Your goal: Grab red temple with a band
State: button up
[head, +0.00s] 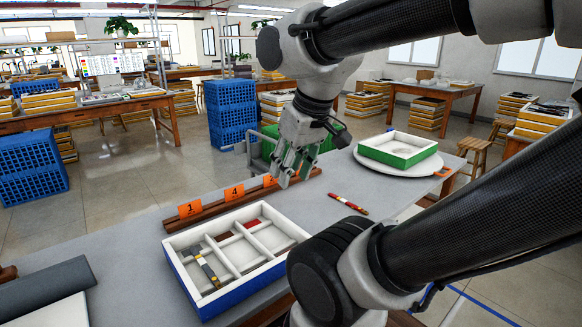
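A red temple (348,204) with pale and yellowish bands lies on the grey table, right of the blue-sided tray. My gripper (290,176) hangs above the table to the upper left of this temple, near the row of number cards, with its fingers pointing down. Its fingers look apart, with nothing seen between them. The blue-sided tray (262,289) has white compartments. A dark grey temple (207,268) with a yellowish band lies in its left part, and dark red pieces (252,224) lie in its back compartments.
Orange number cards (190,208) stand on a brown wooden strip behind the tray. A green-sided white tray (398,150) rests on a round white plate (372,167) at the table's far right. A dark grey roll (48,286) lies at the left. The table around the red temple is clear.

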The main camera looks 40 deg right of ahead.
aim_at(343, 201)
jog(key=l+z, duration=0.1)
jog(key=l, duration=0.45)
jog(key=i+l+z, duration=0.15)
jog(key=l, duration=0.35)
jog(key=l+z, duration=0.1)
jog(key=l, duration=0.4)
jog(key=i+l+z, duration=0.15)
jog(key=l, duration=0.35)
